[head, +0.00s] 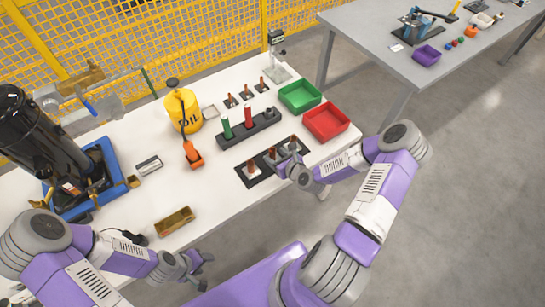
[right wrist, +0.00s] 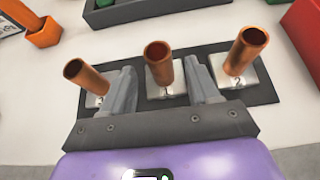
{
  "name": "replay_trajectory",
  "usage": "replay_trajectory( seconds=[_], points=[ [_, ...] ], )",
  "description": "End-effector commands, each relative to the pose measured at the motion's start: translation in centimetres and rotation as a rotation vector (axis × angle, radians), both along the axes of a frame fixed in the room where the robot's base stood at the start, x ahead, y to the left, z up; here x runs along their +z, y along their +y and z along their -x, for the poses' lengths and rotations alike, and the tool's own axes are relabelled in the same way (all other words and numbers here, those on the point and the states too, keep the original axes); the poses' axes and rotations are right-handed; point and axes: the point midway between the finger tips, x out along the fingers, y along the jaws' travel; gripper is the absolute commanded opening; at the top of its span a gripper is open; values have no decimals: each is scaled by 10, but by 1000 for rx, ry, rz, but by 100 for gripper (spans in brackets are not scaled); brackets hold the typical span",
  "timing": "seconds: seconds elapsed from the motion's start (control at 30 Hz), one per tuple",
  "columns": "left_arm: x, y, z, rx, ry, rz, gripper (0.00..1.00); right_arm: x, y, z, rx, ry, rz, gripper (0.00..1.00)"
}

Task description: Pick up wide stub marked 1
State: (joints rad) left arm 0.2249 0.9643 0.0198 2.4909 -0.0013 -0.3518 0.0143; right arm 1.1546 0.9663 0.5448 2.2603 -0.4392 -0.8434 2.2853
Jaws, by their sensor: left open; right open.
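Three copper stubs stand in white blocks on a dark plate (right wrist: 262,97), also seen in the head view (head: 244,178). In the right wrist view the middle stub (right wrist: 158,62) has a small mark on its block that looks like 1. The right stub (right wrist: 246,50) has a mark like 2; the left stub (right wrist: 84,75) has its block partly hidden by a finger. My right gripper (right wrist: 163,85) is open, its fingers on either side of the middle stub; contact cannot be told. My left gripper (head: 199,272) is open and empty, beyond the table's front edge.
A dark rack (head: 235,139) with green and red cylinders stands behind the plate. Green (head: 300,96) and red (head: 326,122) bins are to its right. Smaller copper stubs (head: 246,94), a yellow oil can (head: 183,110) and a brass block (head: 175,221) are on the white table.

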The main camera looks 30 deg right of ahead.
Motion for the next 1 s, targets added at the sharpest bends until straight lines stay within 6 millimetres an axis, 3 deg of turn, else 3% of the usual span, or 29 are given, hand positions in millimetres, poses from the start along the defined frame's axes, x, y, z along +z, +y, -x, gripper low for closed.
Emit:
replay_trajectory(
  seconds=[0.2,0.5,0.9,1.0],
  points=[
    [-7,0,0,0,0,0,53,-16,1,-27,1,0,0,61],
    [-7,0,0,0,0,0,53,-18,1,-30,2,2,-1,61],
    [-7,0,0,0,0,0,53,-17,1,-30,1,2,1,0],
    [-7,0,0,0,0,0,53,-17,1,-31,2,0,1,0]
  ],
)
